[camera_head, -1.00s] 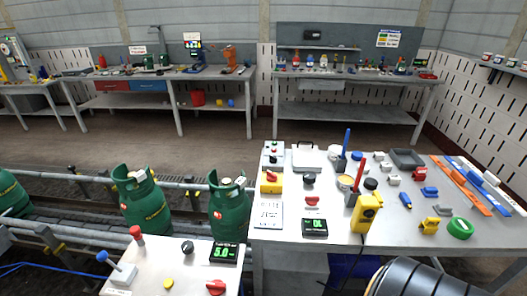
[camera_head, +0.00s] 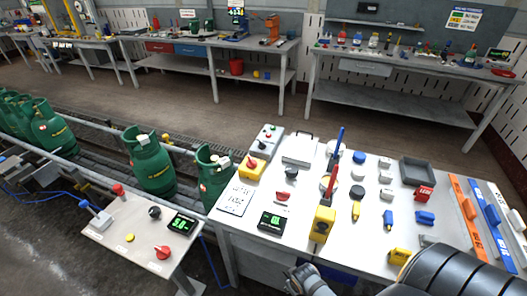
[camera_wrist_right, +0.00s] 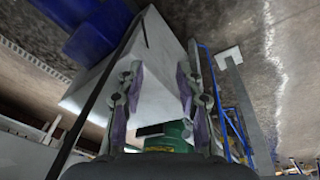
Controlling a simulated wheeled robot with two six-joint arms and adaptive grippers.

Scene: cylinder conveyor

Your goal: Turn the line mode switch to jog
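A small control panel (camera_head: 105,243) stands at the lower left in the head view. It carries a black knob (camera_head: 155,212), a red knob (camera_head: 162,252), a yellow button (camera_head: 130,238), a red-topped control (camera_head: 118,190), a blue-handled lever (camera_head: 92,208) and a green display (camera_head: 182,223). Its labels are too small to read, so I cannot tell which is the line mode switch. My right gripper (camera_head: 308,281) is at the bottom edge, right of this panel and apart from it. In the right wrist view my right gripper (camera_wrist_right: 160,105) has spread, empty fingers. My left gripper is out of view.
The long table (camera_head: 225,222) holds a black knob (camera_head: 291,172), a red switch (camera_head: 283,196), a display (camera_head: 270,221) and several loose parts. Green gas cylinders (camera_head: 150,165) line the conveyor behind the panel. A pale box (camera_wrist_right: 130,65) lies beyond the gripper in the wrist view.

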